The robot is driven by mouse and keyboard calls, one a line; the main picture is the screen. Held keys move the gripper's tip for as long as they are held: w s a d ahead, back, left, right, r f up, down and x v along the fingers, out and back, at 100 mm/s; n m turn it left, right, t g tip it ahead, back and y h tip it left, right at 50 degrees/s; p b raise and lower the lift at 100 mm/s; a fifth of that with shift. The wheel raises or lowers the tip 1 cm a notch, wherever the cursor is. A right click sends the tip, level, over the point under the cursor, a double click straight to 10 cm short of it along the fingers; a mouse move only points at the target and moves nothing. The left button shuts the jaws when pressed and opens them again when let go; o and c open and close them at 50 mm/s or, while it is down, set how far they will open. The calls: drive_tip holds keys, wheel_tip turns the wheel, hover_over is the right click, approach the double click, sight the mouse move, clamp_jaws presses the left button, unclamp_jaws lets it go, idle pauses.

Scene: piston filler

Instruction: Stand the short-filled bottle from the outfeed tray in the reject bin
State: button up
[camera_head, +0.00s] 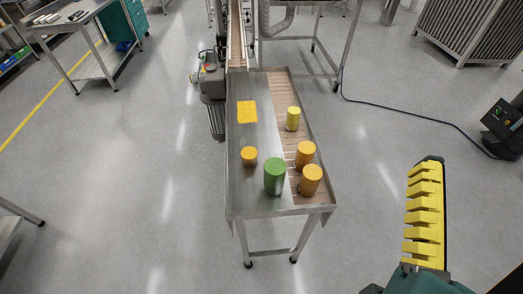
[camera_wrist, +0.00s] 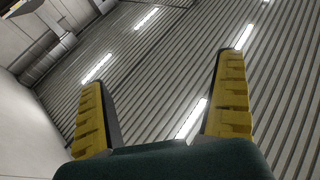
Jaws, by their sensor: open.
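A steel outfeed table (camera_head: 242,200) stands in the middle of the head view. On its right-hand brown belt strip stand a yellow cylinder (camera_head: 293,118) and two orange cylinders (camera_head: 305,154) (camera_head: 311,180). A green cylinder (camera_head: 275,176) and a shorter orange cylinder (camera_head: 249,156) stand on the bare steel to the left. I cannot tell which of these is the short-filled bottle, and no reject bin is clearly recognisable. My gripper (camera_head: 425,210) is well right of the table, apart from everything. In the wrist view its yellow fingers (camera_wrist: 162,75) are spread, with nothing between them.
A flat yellow square (camera_head: 247,112) lies on the steel behind the short orange cylinder. A conveyor (camera_head: 237,35) runs away at the back, with a grey motor unit (camera_head: 212,80) beside it. Open floor lies on both sides.

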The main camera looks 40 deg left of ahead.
drive_tip(key=w+a+f+m+g+h, duration=0.1)
drive_tip(key=w+f+m+g, duration=0.25)
drive_tip(key=w+f, duration=0.6)
drive_tip(key=n+g+y+b, duration=0.5)
drive_tip(key=n+g+y, duration=0.15)
drive_tip(key=n, duration=0.25)
approach(247, 150)
drive_tip(key=shift+m, duration=0.25)
drive_tip(key=x, duration=0.7)
drive_tip(key=shift+w+a+f, duration=0.1)
drive_tip(key=shift+f, duration=0.05)
drive_tip(key=x, duration=0.2)
drive_tip(key=b+x, duration=0.1)
drive_tip(key=x, duration=0.1)
drive_tip(key=b+x, duration=0.1)
drive_tip(key=x, duration=0.1)
drive_tip(key=shift+a+r, duration=0.2)
drive_tip(key=shift+r, duration=0.1)
